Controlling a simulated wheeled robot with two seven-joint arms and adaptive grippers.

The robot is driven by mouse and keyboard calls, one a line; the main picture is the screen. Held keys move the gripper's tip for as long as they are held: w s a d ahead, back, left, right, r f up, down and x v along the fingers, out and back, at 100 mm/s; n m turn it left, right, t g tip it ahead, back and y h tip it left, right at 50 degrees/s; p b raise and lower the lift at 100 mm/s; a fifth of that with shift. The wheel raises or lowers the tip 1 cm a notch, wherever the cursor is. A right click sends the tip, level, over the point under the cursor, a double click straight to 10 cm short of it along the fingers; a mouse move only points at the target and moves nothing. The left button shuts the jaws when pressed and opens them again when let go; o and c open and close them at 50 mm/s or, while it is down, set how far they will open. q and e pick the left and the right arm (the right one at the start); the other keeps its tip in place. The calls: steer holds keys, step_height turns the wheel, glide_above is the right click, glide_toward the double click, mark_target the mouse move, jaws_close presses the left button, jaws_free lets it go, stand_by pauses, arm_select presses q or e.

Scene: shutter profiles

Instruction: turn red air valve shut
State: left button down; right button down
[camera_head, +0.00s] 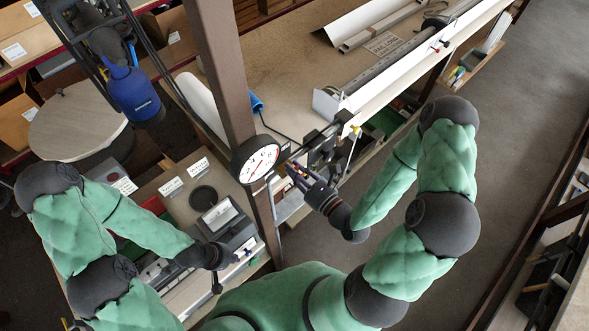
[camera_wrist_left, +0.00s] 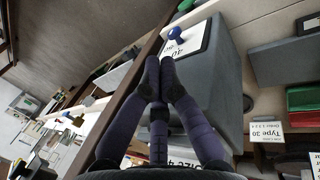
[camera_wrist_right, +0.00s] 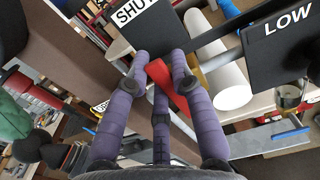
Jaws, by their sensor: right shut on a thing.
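My right gripper (camera_head: 298,176) is beside the steel post, just right of the round gauge (camera_head: 258,164). In the right wrist view its purple fingers (camera_wrist_right: 161,72) are shut on the red valve handle (camera_wrist_right: 182,104), which shows between and behind them. A SHUT sign (camera_wrist_right: 136,12) is above the fingers and a LOW sign (camera_wrist_right: 288,22) is to the right. In the head view the handle is mostly hidden. My left gripper (camera_head: 217,284) hangs low over the left bench. In the left wrist view its fingertips (camera_wrist_left: 159,72) meet with nothing seen between them.
The brown post (camera_head: 222,62) stands between the benches. A grey machine (camera_head: 226,228) stands near my left gripper. A blue bottle (camera_head: 134,94) is at upper left. A long profile rail (camera_head: 405,66) lies on the back bench. The floor at right (camera_head: 525,130) is clear.

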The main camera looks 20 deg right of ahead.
steer(key=c, duration=1)
jaws_free()
steer(key=shift+f, duration=0.1)
steer(key=shift+c, duration=0.2)
steer(key=v, duration=1.2)
steer(key=shift+d+f, duration=0.1)
